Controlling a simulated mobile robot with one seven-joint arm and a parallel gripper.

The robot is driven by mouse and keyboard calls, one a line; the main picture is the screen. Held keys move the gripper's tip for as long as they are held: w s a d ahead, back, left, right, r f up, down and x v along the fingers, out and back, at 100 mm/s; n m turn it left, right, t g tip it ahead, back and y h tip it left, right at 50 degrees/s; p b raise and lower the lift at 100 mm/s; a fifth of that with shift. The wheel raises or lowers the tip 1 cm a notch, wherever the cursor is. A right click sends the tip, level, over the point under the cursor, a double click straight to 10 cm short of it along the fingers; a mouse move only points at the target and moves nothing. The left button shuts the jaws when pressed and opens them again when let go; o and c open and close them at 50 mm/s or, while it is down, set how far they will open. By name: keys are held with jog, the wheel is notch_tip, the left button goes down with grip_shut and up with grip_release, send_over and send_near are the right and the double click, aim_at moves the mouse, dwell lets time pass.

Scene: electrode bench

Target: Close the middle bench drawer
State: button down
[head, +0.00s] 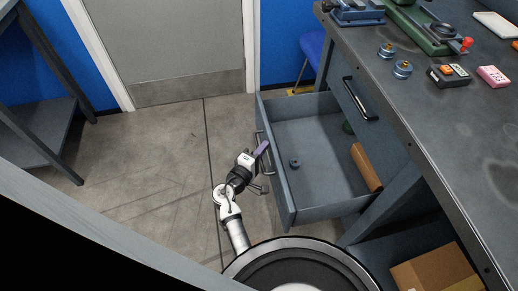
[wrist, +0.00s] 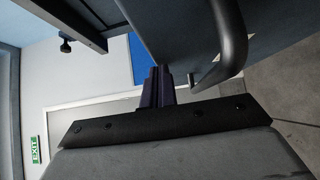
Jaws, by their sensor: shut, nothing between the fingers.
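The middle bench drawer (head: 327,160) is pulled far out from the bench, and I look down into its grey tray in the head view. Its front panel faces left and carries a bar handle (head: 267,153). My gripper (head: 263,149) is at that front, right by the handle. In the wrist view my gripper's dark fingers (wrist: 157,88) are together, beside the curved handle (wrist: 232,45). Whether they touch the handle or the panel I cannot tell. Inside the drawer lie a small blue round part (head: 295,163), a brown block (head: 366,168) and a partly hidden green item (head: 347,127).
The bench top (head: 440,120) holds several small parts and a green device (head: 425,28). Another handle (head: 360,100) is on the bench front. A cardboard box (head: 437,273) sits low at right. A blue chair (head: 313,46) stands behind the drawer. The floor (head: 150,150) to the left is clear.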

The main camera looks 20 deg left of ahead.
jog(key=w+d, duration=0.7)
jog(key=d, duration=0.3)
jog(key=w+d+b, duration=0.1)
jog(key=w+d, duration=0.6)
jog(key=d, duration=0.4)
jog(key=shift+b, duration=0.3)
